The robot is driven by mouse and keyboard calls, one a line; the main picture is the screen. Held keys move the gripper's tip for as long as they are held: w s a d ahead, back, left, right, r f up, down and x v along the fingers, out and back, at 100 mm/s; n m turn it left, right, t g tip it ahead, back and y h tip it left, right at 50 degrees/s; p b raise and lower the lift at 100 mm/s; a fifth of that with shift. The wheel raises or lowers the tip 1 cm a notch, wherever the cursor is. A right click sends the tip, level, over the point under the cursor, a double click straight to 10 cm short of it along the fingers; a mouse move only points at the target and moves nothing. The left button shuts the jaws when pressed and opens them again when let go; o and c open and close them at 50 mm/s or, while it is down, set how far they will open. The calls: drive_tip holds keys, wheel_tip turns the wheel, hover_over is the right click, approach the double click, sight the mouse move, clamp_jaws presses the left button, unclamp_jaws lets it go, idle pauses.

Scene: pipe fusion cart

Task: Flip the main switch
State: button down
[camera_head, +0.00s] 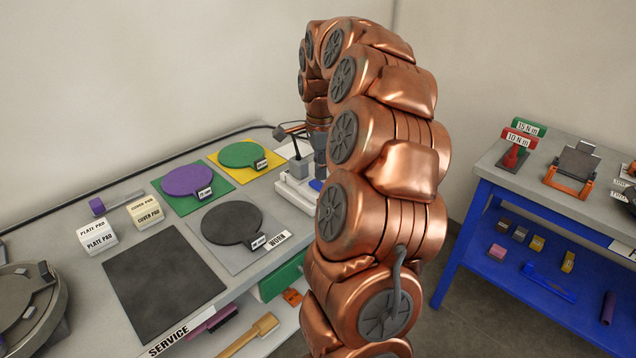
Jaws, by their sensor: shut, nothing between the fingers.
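My gripper (319,148) is at the far end of my copper-coloured arm, over the back right of the grey bench. It is shut with nothing held, and my arm's big links hide much of it. Below and beside it stands a low white unit (292,193) with a grey block (298,168) on it and a bit of blue at its right. I cannot make out which part is the main switch or whether the fingers touch the unit.
Purple (187,181), green (243,154) and dark (231,222) round plates lie on the grey bench (182,229). A black mat (165,283) and pad boxes (146,213) are at the left. A blue-framed table (470,211) stands right, across open floor.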

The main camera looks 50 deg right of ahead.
sight(320, 185)
drive_tip(key=shift+r, duration=2.4)
drive_tip(key=shift+a, duration=0.1)
